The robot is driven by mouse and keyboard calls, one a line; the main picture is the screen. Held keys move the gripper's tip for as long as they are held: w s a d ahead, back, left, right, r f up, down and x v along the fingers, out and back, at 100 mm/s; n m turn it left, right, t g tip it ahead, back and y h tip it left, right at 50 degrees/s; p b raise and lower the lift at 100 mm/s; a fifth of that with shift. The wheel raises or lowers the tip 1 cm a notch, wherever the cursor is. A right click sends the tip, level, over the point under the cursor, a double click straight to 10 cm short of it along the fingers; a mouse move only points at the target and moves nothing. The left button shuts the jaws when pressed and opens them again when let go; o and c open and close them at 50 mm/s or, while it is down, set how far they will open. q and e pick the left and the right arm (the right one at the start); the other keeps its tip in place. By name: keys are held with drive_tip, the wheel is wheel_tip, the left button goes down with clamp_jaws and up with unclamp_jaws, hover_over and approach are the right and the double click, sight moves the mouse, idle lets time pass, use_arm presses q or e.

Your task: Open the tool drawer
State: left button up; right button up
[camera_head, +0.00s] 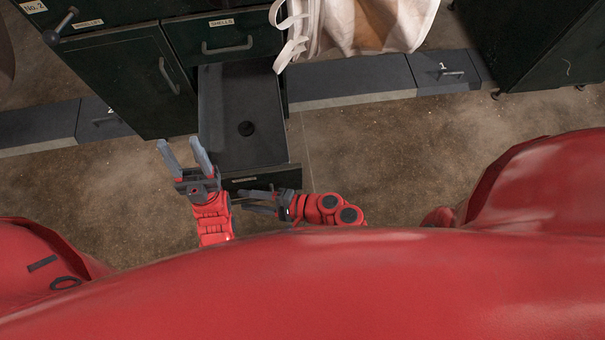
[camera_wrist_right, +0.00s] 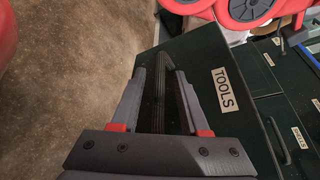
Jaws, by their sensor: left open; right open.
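My left gripper (camera_head: 182,152) is open and empty, just left of the drawer's front end.
A closed SHELLS drawer (camera_head: 225,38) is above, and a cabinet door (camera_head: 125,85) is at left. A pale bag (camera_head: 370,22) hangs at the back. A low grey plinth (camera_head: 350,80) runs along the floor. Bare floor (camera_head: 400,140) lies to the right.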

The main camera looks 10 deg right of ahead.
drive_tip(key=p+v, duration=0.4)
drive_tip(key=v, duration=1.3)
drive_tip(key=shift+p, duration=0.3)
drive_tip(key=shift+a, duration=0.1)
